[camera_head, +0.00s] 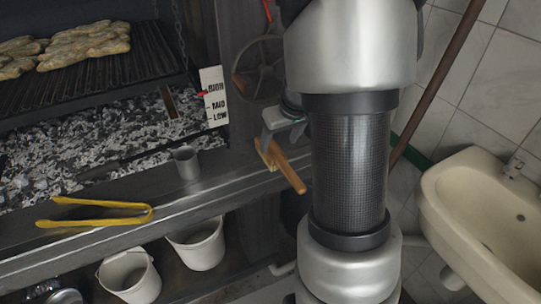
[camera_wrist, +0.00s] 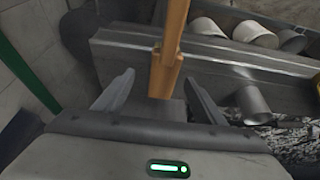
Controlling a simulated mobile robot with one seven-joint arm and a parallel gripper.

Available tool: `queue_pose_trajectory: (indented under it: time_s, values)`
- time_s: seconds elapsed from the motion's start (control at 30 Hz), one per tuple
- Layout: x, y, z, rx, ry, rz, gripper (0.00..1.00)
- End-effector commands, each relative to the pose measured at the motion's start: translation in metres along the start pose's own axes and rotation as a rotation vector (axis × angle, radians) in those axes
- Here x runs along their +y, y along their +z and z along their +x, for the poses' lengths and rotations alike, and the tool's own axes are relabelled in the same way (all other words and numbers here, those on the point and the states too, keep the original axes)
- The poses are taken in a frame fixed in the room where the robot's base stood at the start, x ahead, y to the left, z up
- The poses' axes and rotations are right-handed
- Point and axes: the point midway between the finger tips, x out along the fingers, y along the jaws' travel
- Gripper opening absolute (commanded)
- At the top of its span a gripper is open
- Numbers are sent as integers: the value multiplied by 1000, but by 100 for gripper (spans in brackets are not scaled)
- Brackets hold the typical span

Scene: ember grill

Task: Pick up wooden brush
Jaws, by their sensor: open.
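The wooden brush (camera_head: 287,167) has an orange-brown handle and lies at the right end of the grill's front ledge, its handle sticking out past the edge. In the wrist view the brush (camera_wrist: 170,45) runs down from the top edge, and its wider end lies between my fingers in the picture. My gripper (camera_wrist: 160,80) is open, one finger to each side of the brush, with gaps showing on both sides. In the head view my gripper (camera_head: 275,128) is just above the brush head, partly hidden behind my arm. I cannot tell the remaining height between them.
Yellow tongs (camera_head: 95,213) and a metal cup (camera_head: 187,162) are on the ledge (camera_head: 225,190). Ash-covered coals (camera_head: 90,140) lie behind, below a grate with food (camera_head: 80,45). White buckets (camera_head: 197,245) stand below. A sink (camera_head: 485,220) is at the right.

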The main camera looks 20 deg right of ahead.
Motion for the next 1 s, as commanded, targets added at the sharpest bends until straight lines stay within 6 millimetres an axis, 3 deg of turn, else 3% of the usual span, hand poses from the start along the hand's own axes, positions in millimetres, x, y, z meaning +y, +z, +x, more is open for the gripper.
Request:
queue_pose_trajectory:
  time_s: [0.23,0.5,0.8,0.87,1.0]
  values:
    - [-2,1,18,-1,-1,-1,64]
    - [-7,3,57,0,1,1,64]
    - [-8,2,62,2,1,0,64]
    - [-8,2,61,1,0,0,57]
    - [-8,2,61,1,0,0,34]
